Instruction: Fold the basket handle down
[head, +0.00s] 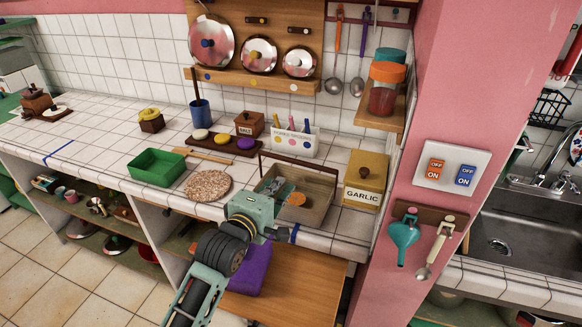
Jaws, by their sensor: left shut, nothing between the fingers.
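The basket (317,213) is a shallow tan box near the front edge of the tiled counter. Its thin dark handle (300,162) stands raised above the basket, with its crossbar towards the back. My left gripper (282,188) reaches in from the lower front, over the left part of the basket and below the crossbar. Its fingers are shut and empty. The gripper hides part of the basket's front left side and its inside. Whether it touches the basket cannot be told. My right gripper is not in view.
A garlic box (365,180) stands right of the basket, close to a pink wall (455,95). A round cork-like mat (208,185) and a green tray (156,167) lie to the left. A white holder (296,140) stands behind. A purple item (252,270) is below the counter.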

